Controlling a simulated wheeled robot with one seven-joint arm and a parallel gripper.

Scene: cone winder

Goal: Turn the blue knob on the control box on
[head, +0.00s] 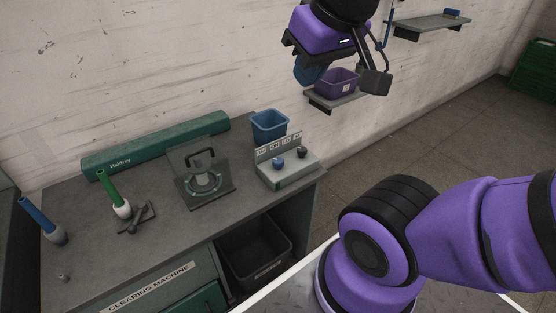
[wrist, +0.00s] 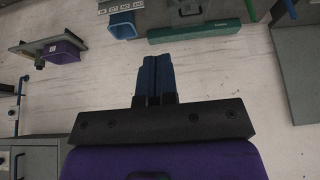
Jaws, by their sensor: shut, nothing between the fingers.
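The control box (head: 287,178) is a light grey box with a green front part, near the right end of the grey bench. Its blue knob (head: 278,162) is on the left of its top, with a black knob (head: 302,152) to the right. A labelled strip stands behind the knobs; which way the blue knob points is too small to tell. My gripper (head: 309,74) is high above and beyond the box, in front of the wall, well apart from the knob. In the wrist view its blue fingers (wrist: 158,78) are together and empty.
A blue bin (head: 269,125) stands right behind the control box. A clear-guarded device (head: 203,178) is left of it, and a long green housing (head: 155,145) runs along the back. A purple bin (head: 337,82) on a wall shelf is near my gripper. A dark bin (head: 254,252) sits below.

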